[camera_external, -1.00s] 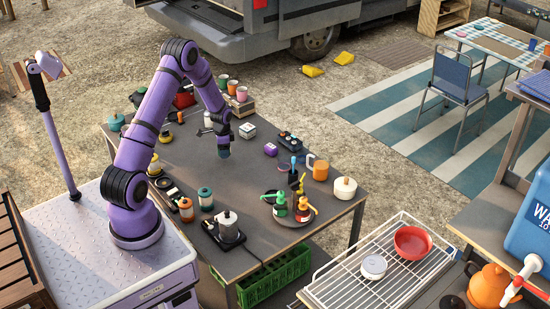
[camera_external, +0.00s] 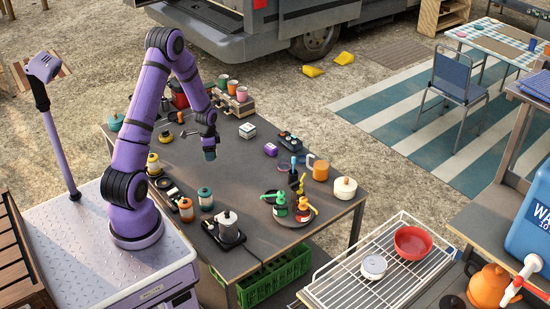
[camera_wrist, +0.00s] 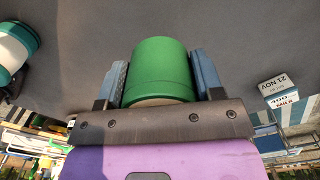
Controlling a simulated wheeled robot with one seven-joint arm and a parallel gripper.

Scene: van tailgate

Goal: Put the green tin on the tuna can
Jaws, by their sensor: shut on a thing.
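My gripper (camera_external: 209,150) is over the middle of the dark table, pointing down. In the wrist view its two blue fingers (camera_wrist: 161,85) are shut on the sides of the green tin (camera_wrist: 160,70). In the outside view the tin (camera_external: 209,156) is a small dark green shape at the fingertips, above the tabletop; its exact height is hard to tell. I cannot pick out a tuna can for certain in either view.
Teal-banded canisters (camera_external: 205,199), a moka pot (camera_external: 228,226), bottles on a round tray (camera_external: 290,222) and a white pot (camera_external: 345,188) stand on the table (camera_external: 250,180). A white date block (camera_external: 247,131) is to the gripper's right. The table's middle is mostly clear.

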